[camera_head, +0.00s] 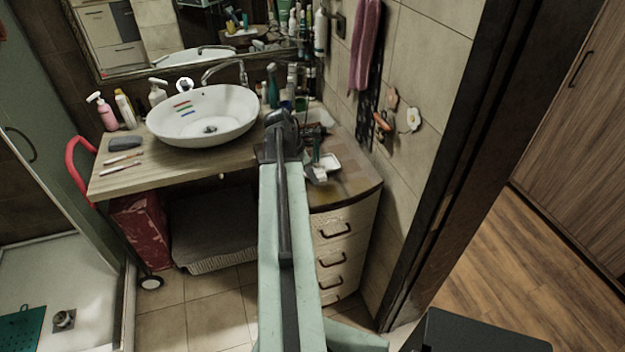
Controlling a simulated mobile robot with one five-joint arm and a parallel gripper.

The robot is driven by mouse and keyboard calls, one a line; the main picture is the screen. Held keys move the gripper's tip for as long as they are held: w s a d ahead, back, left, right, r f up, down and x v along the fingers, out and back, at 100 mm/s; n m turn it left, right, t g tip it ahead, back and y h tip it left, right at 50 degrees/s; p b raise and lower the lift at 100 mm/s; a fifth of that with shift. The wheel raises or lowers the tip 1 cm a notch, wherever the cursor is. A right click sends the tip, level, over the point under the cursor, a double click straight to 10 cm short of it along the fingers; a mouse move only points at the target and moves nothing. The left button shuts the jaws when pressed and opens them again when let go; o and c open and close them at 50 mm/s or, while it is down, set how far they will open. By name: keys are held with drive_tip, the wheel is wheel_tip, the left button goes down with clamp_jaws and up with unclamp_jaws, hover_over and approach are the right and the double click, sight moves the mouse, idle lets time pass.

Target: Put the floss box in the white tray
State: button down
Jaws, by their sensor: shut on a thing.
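The white tray (330,162) lies on the counter right of the basin, near the tiled wall. My arm reaches up the middle of the picture to a dark wrist joint over the counter. My gripper (316,168) is small and dark, just left of the tray. It is shut on a small pale thing (319,174) that seems to be the floss box, at the tray's near left edge. The gripper partly hides it, and I cannot tell whether it touches the tray.
The white vessel basin (203,117) stands left of my arm. Several bottles (290,85) crowd the back by the mirror. A dark pouch (125,143) and brushes lie at the left. Drawers (336,250) are below the counter's right end. A dark door frame (450,170) stands at the right.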

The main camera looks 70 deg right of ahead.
sight(311, 187)
wheel_tip(311, 187, down, 4)
drive_tip(key=b, duration=0.3)
drive_tip(key=shift+r, duration=0.2)
drive_tip(key=shift+w+r, duration=0.1)
drive_tip(key=shift+r, duration=0.1)
drive_tip(key=shift+f, duration=0.15)
drive_tip(key=c, duration=1.2)
unclamp_jaws()
drive_tip(key=shift+c, duration=0.2)
